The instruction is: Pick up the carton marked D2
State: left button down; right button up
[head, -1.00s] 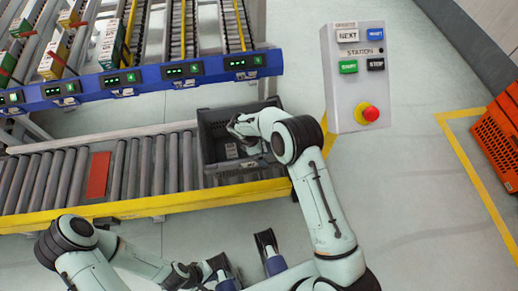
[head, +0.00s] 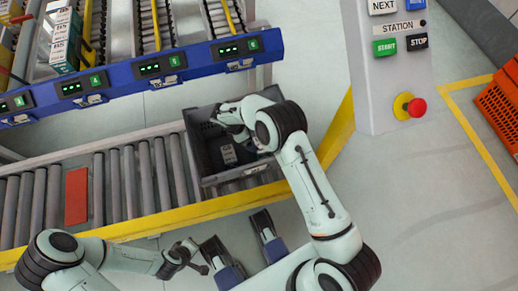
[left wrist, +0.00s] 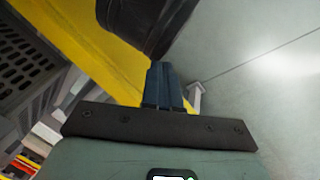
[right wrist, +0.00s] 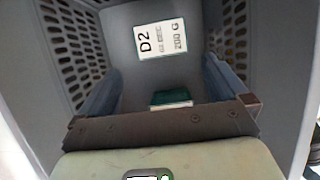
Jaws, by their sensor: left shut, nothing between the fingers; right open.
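A white label reading D2 (right wrist: 160,39) shows in the right wrist view on a grey face inside the dark grey tote (head: 205,165). I cannot tell whether that face is the carton or the tote. A small green-and-white piece (right wrist: 171,97) shows below the label, partly hidden by my gripper. My right gripper (right wrist: 162,72) is open, inside the tote, its fingers on either side of the label and the green piece. In the head view a pale label (head: 228,153) shows in the tote. My left gripper (left wrist: 165,85) is shut and empty, outside the conveyor.
The tote stands at the right end of a roller conveyor (head: 115,185) with a yellow front rail (head: 150,222). A blue-edged rack (head: 150,68) with several cartons (head: 62,40) is behind. A button console (head: 385,85) stands right of the tote, and an orange tote (head: 500,105) is farther right.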

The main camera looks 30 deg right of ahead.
jog(key=b+x, duration=0.1)
jog(key=x, duration=0.7)
jog(key=shift+s+d+f, duration=0.1)
jog(key=shift+f, duration=0.15)
jog(key=b+x, duration=0.1)
jog(key=x, duration=0.4)
jog(key=shift+b, duration=0.35)
pick_arm(q)
jog(key=shift+t+y, duration=0.3)
jog(key=shift+t, duration=0.2)
jog(key=w+a+f, duration=0.2)
jog(key=w+f, duration=0.1)
jog(key=shift+w+f, duration=0.1)
jog(key=shift+w, duration=0.1)
pick_arm(e)
jog(key=shift+r, duration=0.15)
jog(key=c, duration=0.8)
